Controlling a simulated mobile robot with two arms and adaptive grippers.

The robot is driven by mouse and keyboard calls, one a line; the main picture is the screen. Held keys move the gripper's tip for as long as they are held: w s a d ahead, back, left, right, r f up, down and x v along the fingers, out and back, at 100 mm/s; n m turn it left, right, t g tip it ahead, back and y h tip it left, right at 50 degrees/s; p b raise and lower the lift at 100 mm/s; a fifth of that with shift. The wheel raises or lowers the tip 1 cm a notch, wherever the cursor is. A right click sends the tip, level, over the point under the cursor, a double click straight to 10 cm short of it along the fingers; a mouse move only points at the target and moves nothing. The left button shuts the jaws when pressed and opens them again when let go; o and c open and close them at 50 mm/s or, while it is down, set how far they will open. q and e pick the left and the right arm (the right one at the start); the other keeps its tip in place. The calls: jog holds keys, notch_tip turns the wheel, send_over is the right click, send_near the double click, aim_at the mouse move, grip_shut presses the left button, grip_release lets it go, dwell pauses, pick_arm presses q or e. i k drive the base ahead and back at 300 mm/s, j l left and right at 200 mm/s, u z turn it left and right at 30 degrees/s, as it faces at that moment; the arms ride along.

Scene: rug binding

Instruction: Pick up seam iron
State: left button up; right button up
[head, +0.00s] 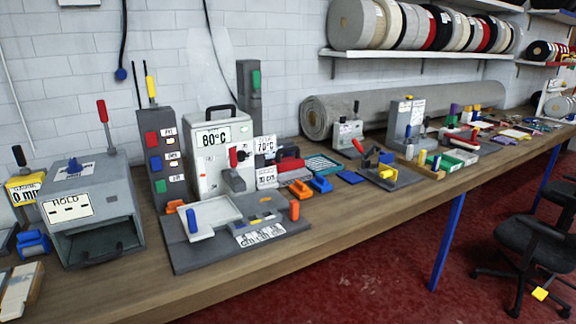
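No gripper of mine shows in the head view. A small red and dark block (290,162) that may be the seam iron lies on the workbench, right of a white box marked 80°C (222,150). It is small in the picture, so I cannot tell for sure that it is the iron. A sign reading 70°C (265,146) stands just left of it.
The long wooden workbench (350,215) is crowded. A grey HOLD box (105,190) and a grey fixture plate (190,255) stand at the near left. A rolled grey rug (315,118) lies behind. Black chairs (530,255) stand right; the bench's front strip is mostly clear.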

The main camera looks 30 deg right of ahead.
aim_at(295, 164)
jog(key=i+l, duration=0.7)
jog(key=l, duration=0.2)
jog(key=j+u, duration=0.05)
